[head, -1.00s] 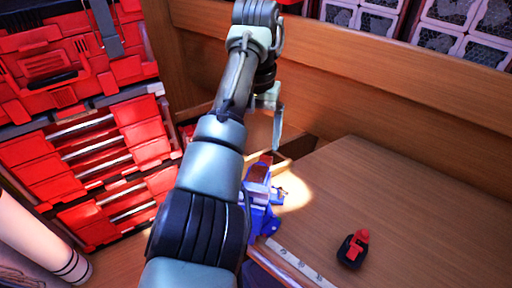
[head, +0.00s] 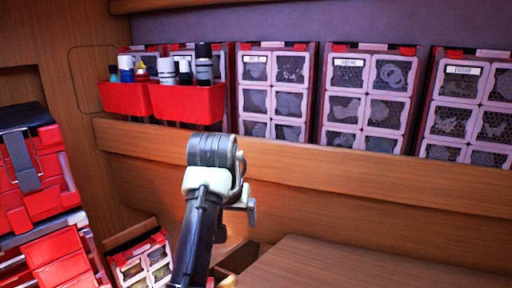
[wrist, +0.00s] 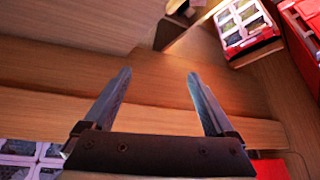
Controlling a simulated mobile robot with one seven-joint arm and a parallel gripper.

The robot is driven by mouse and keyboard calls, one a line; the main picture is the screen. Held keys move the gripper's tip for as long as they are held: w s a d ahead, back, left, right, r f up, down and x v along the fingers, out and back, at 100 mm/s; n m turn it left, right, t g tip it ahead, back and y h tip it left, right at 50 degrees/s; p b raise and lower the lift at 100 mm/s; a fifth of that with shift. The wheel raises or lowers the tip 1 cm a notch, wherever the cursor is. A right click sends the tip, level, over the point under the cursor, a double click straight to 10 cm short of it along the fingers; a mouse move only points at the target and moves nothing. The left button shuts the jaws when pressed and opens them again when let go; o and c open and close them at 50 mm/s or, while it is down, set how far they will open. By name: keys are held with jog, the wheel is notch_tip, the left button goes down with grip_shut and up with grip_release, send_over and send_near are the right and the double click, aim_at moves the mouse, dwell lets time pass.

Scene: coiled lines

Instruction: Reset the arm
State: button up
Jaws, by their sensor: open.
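My gripper (wrist: 157,90) shows in the wrist view with its two fingers spread wide apart and nothing between them. Beyond the fingers are bare wooden surfaces. In the head view my arm rises from the bottom, left of centre, and bends near the wooden ledge. The gripper's fingers are mostly hidden behind the arm there.
Several clear-drawer cabinets (head: 365,98) line the wall. Red toolboxes (head: 35,190) are stacked at left, with a small drawer case (head: 140,258) beside them. The visible tabletop (head: 330,268) is bare.

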jog(key=w+d+r+t+h, duration=0.1)
jog(key=w+d+r+t, duration=0.1)
jog(key=d+r+t, duration=0.4)
jog(key=s+d+r+t+b, duration=0.1)
jog(key=s+r+t, duration=0.2)
jog(key=r, duration=0.4)
jog(key=s+d+r+t+b, duration=0.1)
jog(key=s+r+t, duration=0.2)
jog(key=r, duration=0.3)
jog(key=s+a+r+t, duration=0.1)
jog(key=s+r+t, duration=0.3)
jog(key=s, duration=0.6)
jog(key=s+a+r+n+t+y+b, duration=0.1)
jog(key=s+r+t, duration=0.4)
jog(key=s+r, duration=0.4)
jog(key=shift+s+r, duration=0.25)
jog(key=shift+s, duration=0.8)
jog(key=shift+f, duration=0.1)
